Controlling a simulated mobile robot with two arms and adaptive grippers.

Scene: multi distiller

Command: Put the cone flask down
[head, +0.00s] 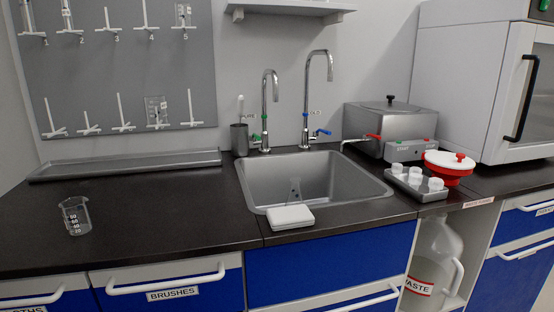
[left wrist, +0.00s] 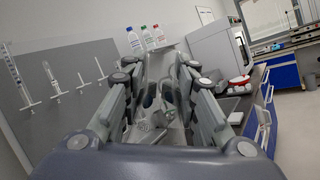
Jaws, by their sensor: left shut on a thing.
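In the left wrist view my left gripper (left wrist: 163,85) has its fingers closed in on a clear glass thing, the cone flask (left wrist: 158,118). Its outline is partly hidden by the fingers, and I cannot tell if its base touches anything. Neither gripper shows in the head view. My right gripper is in neither view.
A beaker (head: 75,216) stands on the dark counter (head: 170,215) at the left. The sink (head: 255,190) has two taps behind it, and the white block (head: 290,216) lies at its front edge. A steel water bath (head: 392,118) stands right. The counter between beaker and sink is clear.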

